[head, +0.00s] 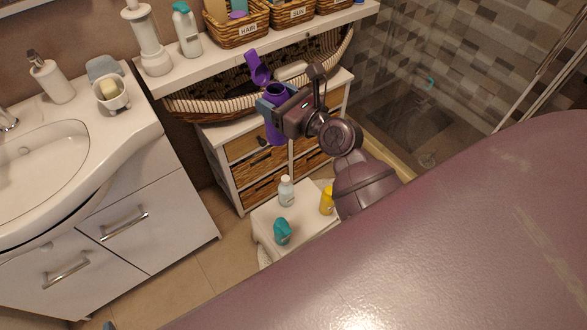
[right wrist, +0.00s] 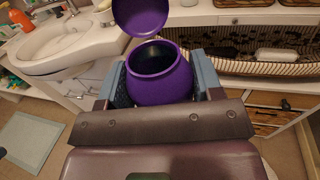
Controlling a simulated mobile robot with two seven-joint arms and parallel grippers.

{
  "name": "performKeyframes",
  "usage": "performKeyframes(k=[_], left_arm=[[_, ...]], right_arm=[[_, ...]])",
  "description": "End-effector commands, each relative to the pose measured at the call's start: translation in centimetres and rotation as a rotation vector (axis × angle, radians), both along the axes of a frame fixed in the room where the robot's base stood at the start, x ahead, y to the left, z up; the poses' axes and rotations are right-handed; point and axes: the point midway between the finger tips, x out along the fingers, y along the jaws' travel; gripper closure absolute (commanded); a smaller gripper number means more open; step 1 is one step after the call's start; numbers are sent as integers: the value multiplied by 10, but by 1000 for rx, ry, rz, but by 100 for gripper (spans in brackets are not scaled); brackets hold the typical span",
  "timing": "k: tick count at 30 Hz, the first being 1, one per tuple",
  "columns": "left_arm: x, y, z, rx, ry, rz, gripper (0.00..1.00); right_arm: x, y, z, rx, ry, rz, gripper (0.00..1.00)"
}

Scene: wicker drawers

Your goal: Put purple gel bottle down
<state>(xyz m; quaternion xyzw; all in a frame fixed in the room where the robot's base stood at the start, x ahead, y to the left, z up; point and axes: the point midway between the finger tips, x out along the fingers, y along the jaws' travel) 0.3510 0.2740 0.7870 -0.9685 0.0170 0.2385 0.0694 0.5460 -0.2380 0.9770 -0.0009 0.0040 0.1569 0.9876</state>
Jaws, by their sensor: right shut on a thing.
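The purple gel bottle (head: 275,132) is held in the air in front of the wicker drawer unit (head: 243,148), with its flip lid (head: 257,68) standing open. My right gripper (head: 271,106) is shut on the bottle's upper body. In the right wrist view, the bottle's open round mouth and purple body (right wrist: 160,88) sit between the two blue fingers, and the lid (right wrist: 140,14) is beyond them. The bottle's underside is hidden in both views. My left gripper does not show.
A white stool (head: 266,218) below holds a pale bottle (head: 286,191), a teal bottle (head: 282,232) and a yellow bottle (head: 327,200). A long wicker basket (head: 215,106) sits on the drawer unit, under a shelf (head: 222,45). A sink cabinet (head: 150,205) stands left.

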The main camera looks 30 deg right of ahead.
Motion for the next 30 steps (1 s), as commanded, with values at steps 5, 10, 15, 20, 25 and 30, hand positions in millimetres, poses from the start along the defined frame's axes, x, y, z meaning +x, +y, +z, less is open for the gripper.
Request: performKeyframes(k=[5,10,15,20,25,30], left_arm=[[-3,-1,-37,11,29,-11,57],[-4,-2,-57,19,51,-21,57],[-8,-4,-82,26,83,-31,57],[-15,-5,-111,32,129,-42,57],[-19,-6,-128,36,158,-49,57],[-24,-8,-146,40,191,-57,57]], right_arm=[[12,-11,-68,7,20,-65,84],[19,-22,-114,2,20,-118,84],[23,-34,-167,-4,27,-173,84],[23,-47,-231,-8,35,-236,84],[21,-58,-272,-11,28,-285,84],[15,-67,-314,-9,29,-332,84]])
